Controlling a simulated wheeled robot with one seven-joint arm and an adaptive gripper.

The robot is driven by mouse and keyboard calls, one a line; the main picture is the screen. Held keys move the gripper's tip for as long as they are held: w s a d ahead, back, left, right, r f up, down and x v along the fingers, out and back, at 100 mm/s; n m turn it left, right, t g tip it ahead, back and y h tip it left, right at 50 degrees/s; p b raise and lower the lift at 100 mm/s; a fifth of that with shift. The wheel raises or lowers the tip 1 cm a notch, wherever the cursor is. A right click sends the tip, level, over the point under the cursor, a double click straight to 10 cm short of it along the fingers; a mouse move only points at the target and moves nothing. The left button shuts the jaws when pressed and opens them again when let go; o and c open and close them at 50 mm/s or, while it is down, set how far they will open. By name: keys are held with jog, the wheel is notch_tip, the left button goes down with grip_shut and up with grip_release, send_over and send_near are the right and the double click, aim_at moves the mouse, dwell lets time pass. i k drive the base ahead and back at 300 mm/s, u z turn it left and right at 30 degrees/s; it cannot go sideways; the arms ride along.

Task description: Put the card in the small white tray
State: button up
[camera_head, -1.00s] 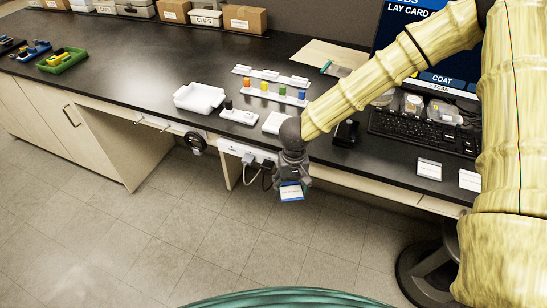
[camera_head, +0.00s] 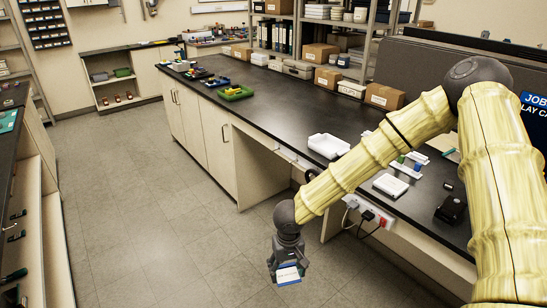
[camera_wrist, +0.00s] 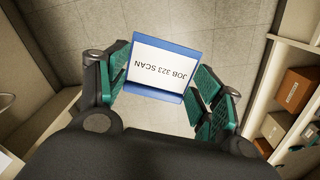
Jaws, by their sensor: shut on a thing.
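My gripper (camera_head: 287,262) is shut on a blue-edged white card (camera_head: 288,275) and holds it over the floor, in front of the bench. In the wrist view the card (camera_wrist: 158,68) sits between the two green-padded fingers, its print reading "JOB 323 SCAN" upside down. A small white tray (camera_head: 328,145) stands on the black bench top, above and to the right of my gripper in the head view. It looks empty. A flatter white item (camera_head: 390,185) lies nearer on the bench, right of the tray.
The black bench (camera_head: 270,110) runs to the far left, with a green tray (camera_head: 236,92) of parts on it. Cardboard boxes (camera_head: 384,97) line its back. The floor (camera_head: 160,200) left of my gripper is clear.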

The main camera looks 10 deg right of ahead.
aim_at(328, 149)
jog(key=u, duration=0.45)
jog(key=k, duration=0.65)
jog(key=u, duration=0.45)
jog(key=i, duration=1.15)
jog(key=z, duration=0.95)
jog(key=i, duration=1.15)
jog(key=z, duration=0.8)
